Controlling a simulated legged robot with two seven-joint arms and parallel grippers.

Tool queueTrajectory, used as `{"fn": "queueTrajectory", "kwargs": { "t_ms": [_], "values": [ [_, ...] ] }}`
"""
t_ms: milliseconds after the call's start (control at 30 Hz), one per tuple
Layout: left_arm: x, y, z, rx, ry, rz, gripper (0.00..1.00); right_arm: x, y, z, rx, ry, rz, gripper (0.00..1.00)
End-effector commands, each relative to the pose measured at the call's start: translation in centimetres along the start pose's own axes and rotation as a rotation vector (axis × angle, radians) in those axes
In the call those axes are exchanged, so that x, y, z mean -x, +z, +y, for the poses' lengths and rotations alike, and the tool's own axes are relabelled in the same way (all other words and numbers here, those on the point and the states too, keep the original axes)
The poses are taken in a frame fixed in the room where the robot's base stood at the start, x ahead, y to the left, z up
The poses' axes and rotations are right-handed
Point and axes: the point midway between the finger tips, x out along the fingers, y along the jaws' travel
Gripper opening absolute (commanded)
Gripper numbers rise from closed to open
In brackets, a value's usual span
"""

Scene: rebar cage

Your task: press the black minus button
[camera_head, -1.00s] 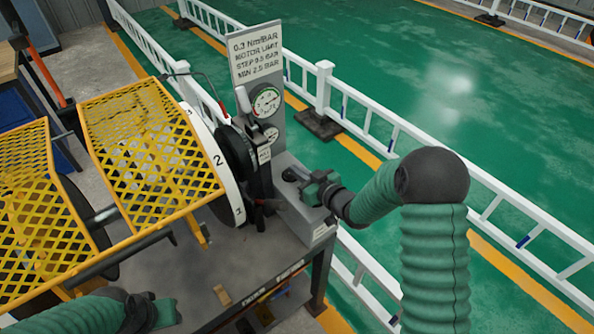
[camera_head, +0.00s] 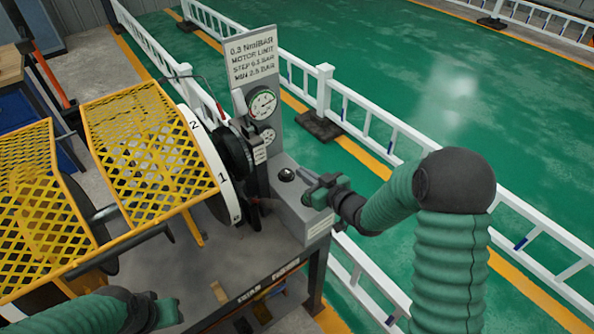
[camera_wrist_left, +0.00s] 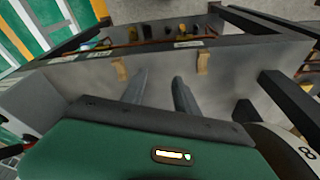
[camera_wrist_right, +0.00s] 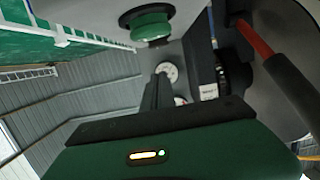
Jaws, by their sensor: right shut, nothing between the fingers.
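A black round button (camera_head: 287,174) sits on top of the grey control box (camera_head: 292,212) in the head view; I cannot read a minus mark on it. My right gripper (camera_head: 306,184) is just right of this button, above the box, shut and empty. In the right wrist view, a green button with a dark collar (camera_wrist_right: 150,24) shows beyond the shut fingers (camera_wrist_right: 158,88). I cannot tell whether the fingers touch anything. My left gripper (camera_head: 168,312) is low at the left in the head view, its fingers (camera_wrist_left: 160,88) apart and empty in the left wrist view.
A gauge panel with a sign (camera_head: 254,62) rises behind the box. A numbered white wheel (camera_head: 218,168) and yellow mesh guards (camera_head: 150,150) stand left of it. White railings (camera_head: 390,135) run behind. The grey tabletop (camera_head: 180,265) has free room in front.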

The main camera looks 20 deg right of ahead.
Motion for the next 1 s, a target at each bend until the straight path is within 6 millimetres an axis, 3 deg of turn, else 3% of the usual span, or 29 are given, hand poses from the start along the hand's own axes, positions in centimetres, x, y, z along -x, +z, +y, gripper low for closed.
{"fn": "queueTrajectory", "kwargs": {
  "t_ms": [100,300,1000],
  "values": [
    [-0.1,0.0,0.0,0.0,0.0,0.0,0.36,2.4,-0.1,-0.1,0.002,0.002,0.0,0.0],
    [-0.1,0.0,0.0,0.001,0.0,0.0,0.36,4.6,-0.1,-0.1,0.002,0.001,0.003,0.0],
    [-0.1,0.0,0.0,0.001,0.0,0.0,0.36,4.7,-0.1,0.0,0.002,0.0,0.003,0.0]
  ]
}}
